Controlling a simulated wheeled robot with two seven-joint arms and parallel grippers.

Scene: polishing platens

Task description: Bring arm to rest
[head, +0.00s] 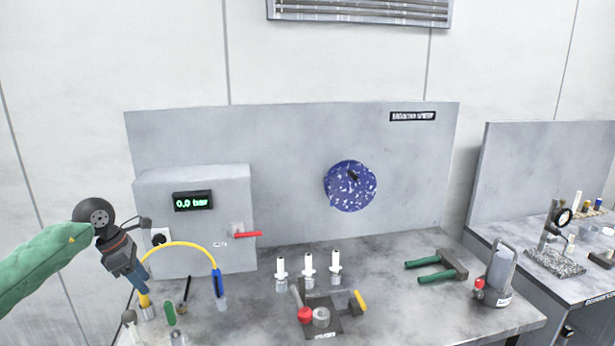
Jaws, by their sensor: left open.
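My left arm comes in from the left with a green sleeve. Its dark wrist and left gripper (136,279) hang over the left front of the grey bench (390,285), pointing down and to the right. The gripper is open, and nothing shows held in it. Just below its tip is a yellow-topped item (145,302) in a small holder; I cannot tell whether they touch. My right gripper is not in view.
Several white-tipped pieces and a red-knobbed fixture (304,315) stand mid-bench. A blue disc (350,190) hangs behind.

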